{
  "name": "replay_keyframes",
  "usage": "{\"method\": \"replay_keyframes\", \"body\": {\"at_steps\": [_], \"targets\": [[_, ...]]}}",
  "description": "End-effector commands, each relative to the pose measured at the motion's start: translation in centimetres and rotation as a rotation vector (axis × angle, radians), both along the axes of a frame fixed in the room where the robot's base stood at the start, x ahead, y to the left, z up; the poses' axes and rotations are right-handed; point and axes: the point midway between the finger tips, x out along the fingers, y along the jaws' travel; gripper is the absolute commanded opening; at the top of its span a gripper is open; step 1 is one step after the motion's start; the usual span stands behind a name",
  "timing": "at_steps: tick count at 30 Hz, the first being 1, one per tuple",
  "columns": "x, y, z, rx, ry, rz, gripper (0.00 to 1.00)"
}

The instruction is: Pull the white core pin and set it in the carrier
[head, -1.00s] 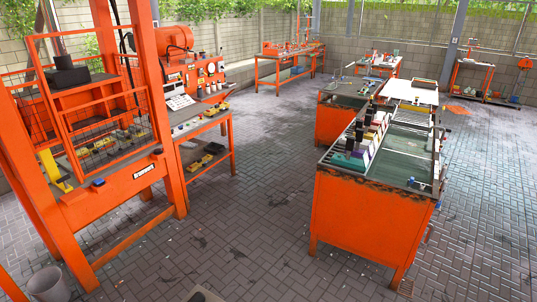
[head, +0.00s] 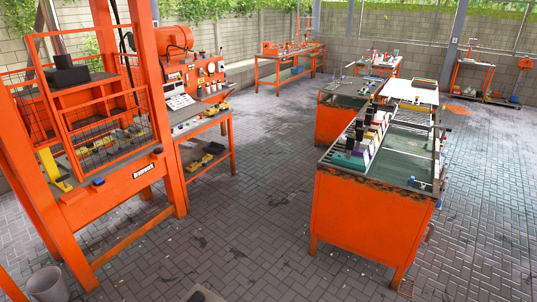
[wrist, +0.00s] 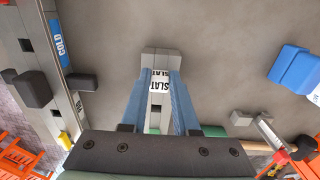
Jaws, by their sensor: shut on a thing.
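In the wrist view, the two blue fingers of my gripper (wrist: 161,82) close in on a grey-white piece marked SLAT (wrist: 160,58). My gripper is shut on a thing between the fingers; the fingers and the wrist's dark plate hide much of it. I cannot tell whether this is the white core pin. No part stands out clearly as the carrier. My gripper does not show in the head view.
In the wrist view, a blue COLD label (wrist: 57,38) and dark blocks lie left, a blue block (wrist: 295,70) right. Bare grey surface (wrist: 225,75) lies between. The head view shows an orange press (head: 150,170), a bench (head: 365,215) with several coloured blocks, and clear floor (head: 250,225).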

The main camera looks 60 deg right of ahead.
Motion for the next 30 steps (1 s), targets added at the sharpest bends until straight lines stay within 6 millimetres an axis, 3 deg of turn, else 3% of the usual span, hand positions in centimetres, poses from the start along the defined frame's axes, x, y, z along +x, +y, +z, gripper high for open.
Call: {"method": "replay_keyframes", "body": {"at_steps": [10, 11, 15, 16, 22, 27, 30], "targets": [[0.01, 0.0, -0.27, 0.0, 0.0, 0.0, 0.0], [0.0, 0.0, -0.27, 0.0, 0.0, 0.0, 0.34], [0.0, 0.0, -0.27, 0.0, 0.0, 0.0, 0.59], [0.0, 0.0, -0.27, 0.0, 0.0, 0.0, 0.64], [0.0, 0.0, -0.27, 0.0, 0.0, 0.0, 0.64], [-0.01, 0.01, -0.28, 0.0, 0.0, 0.0, 0.89], [-0.01, 0.01, -0.27, 0.0, 0.0, 0.0, 0.89]]}}
